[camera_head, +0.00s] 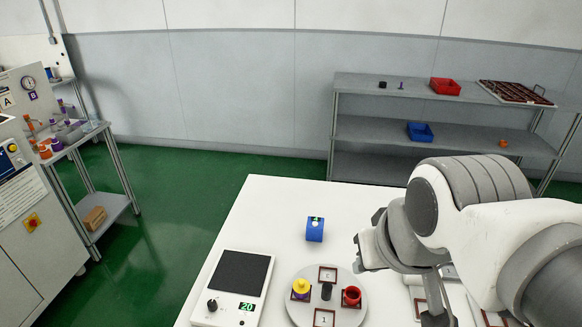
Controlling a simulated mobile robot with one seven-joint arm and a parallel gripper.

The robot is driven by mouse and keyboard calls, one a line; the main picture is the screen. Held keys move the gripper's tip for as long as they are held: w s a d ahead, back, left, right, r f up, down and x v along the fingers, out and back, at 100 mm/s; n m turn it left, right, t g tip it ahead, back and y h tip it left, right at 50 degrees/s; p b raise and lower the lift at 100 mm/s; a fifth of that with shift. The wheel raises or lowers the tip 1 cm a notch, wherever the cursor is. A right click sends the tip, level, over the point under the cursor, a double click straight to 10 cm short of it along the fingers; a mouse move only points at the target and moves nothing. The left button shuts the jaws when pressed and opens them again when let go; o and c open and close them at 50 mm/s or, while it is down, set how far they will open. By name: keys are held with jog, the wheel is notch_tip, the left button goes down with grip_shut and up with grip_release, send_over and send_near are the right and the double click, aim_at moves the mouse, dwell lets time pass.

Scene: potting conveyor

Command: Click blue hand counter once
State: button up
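The blue hand counter (314,231) stands on the white table, left of my arm. It has a small greenish display and a pale button-like part near its top. My gripper (436,312) is at the lower right, to the right of and nearer than the counter, and well apart from it. It is mostly hidden by my arm and the picture's lower edge, so I cannot tell whether it is open or shut.
The white table (268,205) is clear left of the counter. A grey shelf (365,87) stands behind.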

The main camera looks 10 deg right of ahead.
grip_shut()
dwell(0.6)
dwell(0.9)
